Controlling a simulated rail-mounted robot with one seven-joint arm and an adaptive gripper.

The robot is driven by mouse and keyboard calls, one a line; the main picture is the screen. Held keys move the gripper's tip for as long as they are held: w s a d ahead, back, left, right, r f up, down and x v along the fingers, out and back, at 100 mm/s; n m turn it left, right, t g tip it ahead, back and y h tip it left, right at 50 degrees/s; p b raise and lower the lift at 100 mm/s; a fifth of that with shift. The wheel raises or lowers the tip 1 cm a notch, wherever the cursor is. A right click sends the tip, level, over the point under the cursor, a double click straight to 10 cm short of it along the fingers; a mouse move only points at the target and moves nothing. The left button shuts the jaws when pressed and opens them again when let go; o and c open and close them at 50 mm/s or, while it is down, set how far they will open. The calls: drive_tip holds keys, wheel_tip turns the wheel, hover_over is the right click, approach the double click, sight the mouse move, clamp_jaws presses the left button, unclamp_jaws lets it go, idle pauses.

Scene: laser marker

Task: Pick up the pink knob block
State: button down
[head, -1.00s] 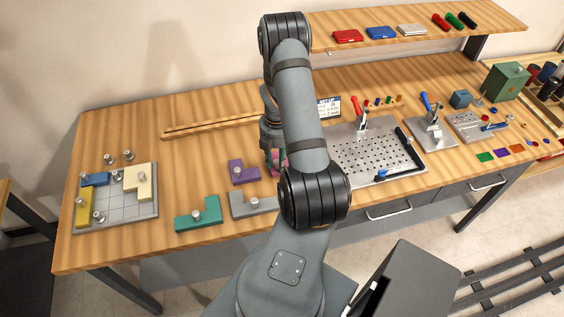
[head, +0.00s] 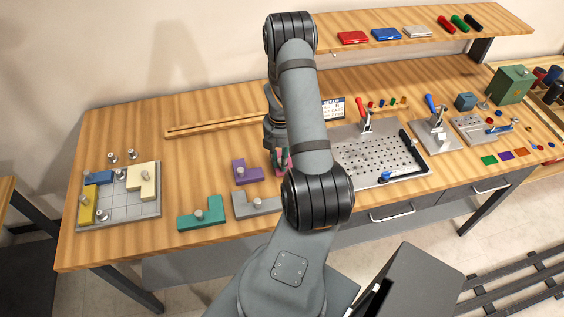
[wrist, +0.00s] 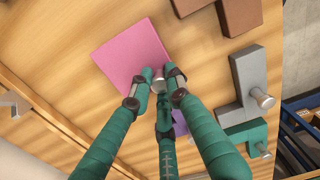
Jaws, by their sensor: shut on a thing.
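The pink knob block (wrist: 128,50) shows its broad flat face in the wrist view, with its metal knob (wrist: 159,83) at the fingertips. My gripper (wrist: 162,80) has green fingers with dark tips, and they are closed around that knob. In the head view the pink block (head: 284,161) is mostly hidden behind my arm, and my gripper (head: 278,152) is just above it. I cannot tell whether the block touches the table or is slightly off it.
A purple block (head: 246,171), a grey block (head: 255,204) and a teal block (head: 205,214) lie nearby on the table. A gridded tray (head: 121,206) with yellow, blue and cream blocks is at the left. A perforated metal plate (head: 375,165) is to the right.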

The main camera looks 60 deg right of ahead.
drive_tip(key=shift+r, duration=0.3)
wheel_tip(320, 180, up, 2)
drive_tip(key=shift+w+r+b, duration=0.1)
drive_tip(key=shift+r+b, duration=0.1)
drive_tip(key=shift+b, duration=0.45)
drive_tip(key=s+r+b, duration=0.3)
drive_tip(key=s+r, duration=0.4)
drive_tip(key=s, duration=0.4)
wheel_tip(320, 180, up, 9)
drive_tip(key=p, duration=0.7)
drive_tip(key=shift+s+d+f+p, duration=0.15)
drive_tip(key=shift+s+d+p, duration=0.15)
drive_tip(key=shift+s+d, duration=0.15)
drive_tip(key=shift+f, duration=0.1)
